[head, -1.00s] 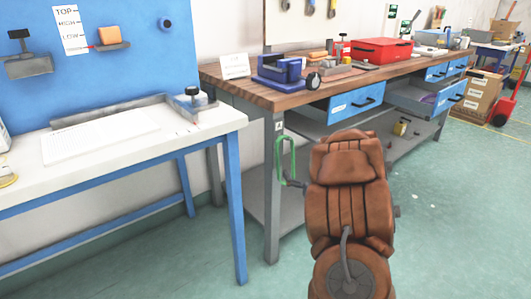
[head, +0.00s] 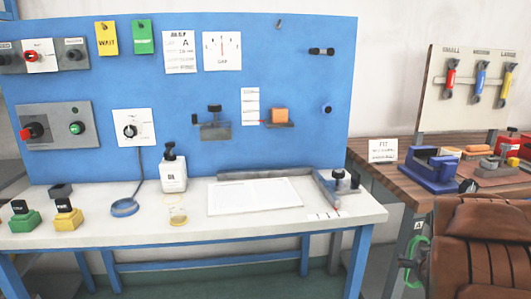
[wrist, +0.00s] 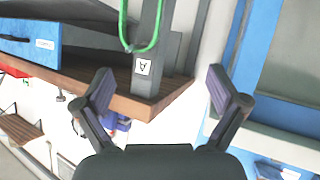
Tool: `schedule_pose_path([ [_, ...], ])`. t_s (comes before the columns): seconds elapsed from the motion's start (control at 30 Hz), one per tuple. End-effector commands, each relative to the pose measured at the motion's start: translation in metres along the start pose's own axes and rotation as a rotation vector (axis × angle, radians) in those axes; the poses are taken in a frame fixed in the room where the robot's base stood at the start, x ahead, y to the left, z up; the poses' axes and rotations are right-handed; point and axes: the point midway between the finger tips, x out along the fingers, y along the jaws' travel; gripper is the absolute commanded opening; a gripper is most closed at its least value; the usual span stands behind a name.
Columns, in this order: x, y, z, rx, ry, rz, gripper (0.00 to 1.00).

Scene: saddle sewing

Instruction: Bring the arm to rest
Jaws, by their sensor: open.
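My gripper (wrist: 160,88) shows in the wrist view with its two dark fingers spread wide apart and nothing between them. The wrist view is turned on its side or upside down. Behind the fingers are the corner of a wooden bench top (wrist: 125,97), a post with a tag (wrist: 143,66) and a green loop (wrist: 150,40). I see no contact between the fingers and these. My arm and gripper are not in the head view.
A white table (head: 290,222) with a blue pegboard (head: 270,60) holds a pump bottle (head: 173,172), a paper sheet and button boxes. A wooden bench (head: 395,180) with tools stands to the right. A brown padded seat (head: 480,250) fills the lower right.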

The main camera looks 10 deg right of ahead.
Motion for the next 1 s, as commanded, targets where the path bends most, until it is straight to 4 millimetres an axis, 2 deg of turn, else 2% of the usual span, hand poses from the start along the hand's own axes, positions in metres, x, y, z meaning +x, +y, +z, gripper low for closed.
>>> schedule_pose_path([
  [0.03, -0.015, -0.005, -0.017, -0.008, -0.036, 0.003, 0.97],
  [0.1, -0.031, -0.012, -0.025, -0.014, -0.093, 0.010, 0.97],
  [0.37, -0.103, -0.043, -0.041, -0.029, -0.327, 0.004, 0.97],
  [0.57, -0.173, -0.074, -0.048, -0.040, -0.508, -0.039, 0.97],
  [0.87, -0.302, -0.120, -0.049, -0.091, -0.795, -0.165, 0.97],
  [1.0, -0.372, -0.136, -0.048, -0.138, -0.933, -0.242, 0.97],
])
